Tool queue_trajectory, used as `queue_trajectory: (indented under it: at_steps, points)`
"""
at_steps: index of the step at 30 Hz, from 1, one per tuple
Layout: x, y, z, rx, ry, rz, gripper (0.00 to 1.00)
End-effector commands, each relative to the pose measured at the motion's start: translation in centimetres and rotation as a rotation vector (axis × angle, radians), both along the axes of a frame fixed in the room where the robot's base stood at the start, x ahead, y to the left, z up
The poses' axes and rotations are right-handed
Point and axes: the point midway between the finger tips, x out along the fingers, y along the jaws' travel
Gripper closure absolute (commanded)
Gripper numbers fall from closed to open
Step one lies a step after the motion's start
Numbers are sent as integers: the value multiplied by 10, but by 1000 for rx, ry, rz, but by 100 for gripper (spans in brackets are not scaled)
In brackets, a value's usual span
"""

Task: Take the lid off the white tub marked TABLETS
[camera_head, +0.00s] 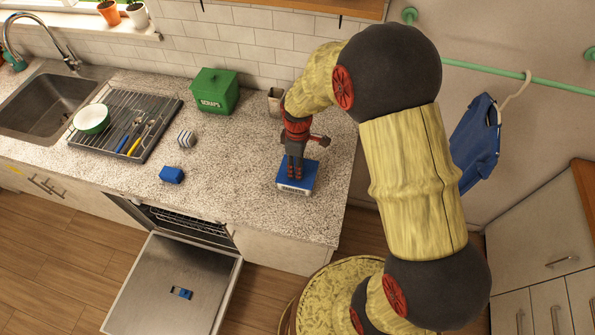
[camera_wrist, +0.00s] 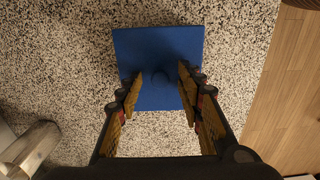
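The white tub (camera_head: 295,191) stands near the right end of the speckled counter, with a blue square lid (camera_head: 306,173) on it. Its lettering is too small to read. In the wrist view the lid (camera_wrist: 190,42) fills the middle, with a round blue knob (camera_wrist: 160,77) at its centre. My gripper (camera_head: 295,175) points down over the lid. In the wrist view my gripper (camera_wrist: 160,75) is open, with one finger on each side of the knob and a gap on both sides. The tub's walls are hidden beneath the lid in the wrist view.
A green SCRAPS bin (camera_head: 215,92) and a beige container (camera_head: 275,101) stand behind. A striped ball-like item (camera_head: 186,139), a blue block (camera_head: 172,175) and a dish rack (camera_head: 152,133) lie left. The dishwasher door (camera_head: 170,290) hangs open below. Counter around the tub is mostly clear.

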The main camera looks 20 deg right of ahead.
Motion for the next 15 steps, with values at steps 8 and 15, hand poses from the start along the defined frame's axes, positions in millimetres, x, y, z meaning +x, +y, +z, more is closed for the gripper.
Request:
queue_trajectory:
  at_steps: [8,15]
  points:
    - [0,0,1,0,0,0,73]
    - [0,0,1,-1,-1,0,86]
